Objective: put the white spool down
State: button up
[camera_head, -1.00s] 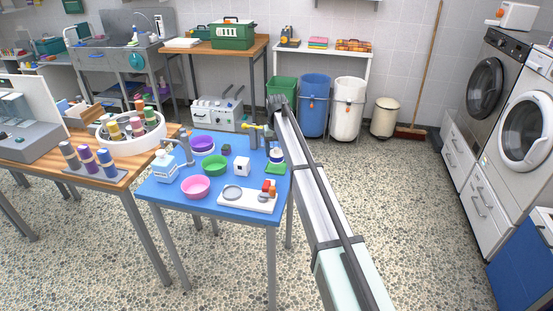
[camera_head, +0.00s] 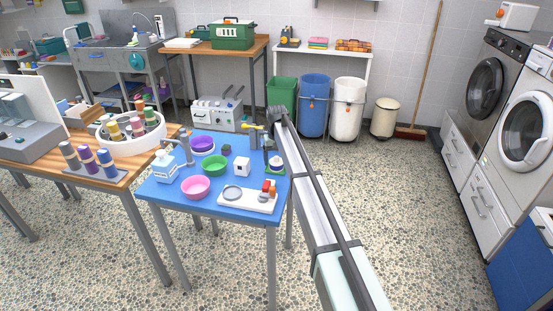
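The white spool (camera_head: 276,161), with a dark blue band, is at the right edge of the blue table, over a small green mat (camera_head: 275,171). It looks upright and low over the mat; I cannot tell whether it touches. My gripper (camera_head: 270,152) points down right at the spool. One dark finger shows at the spool's left side. The rest of the gripper is hidden behind my arm, so its opening does not show.

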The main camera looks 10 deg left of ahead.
aim_at(277, 157)
jog(key=shift+o, duration=0.7)
notch_tip(277, 157, up, 12)
jog(key=shift+r, duration=0.2)
jog(key=shift+f, duration=0.1)
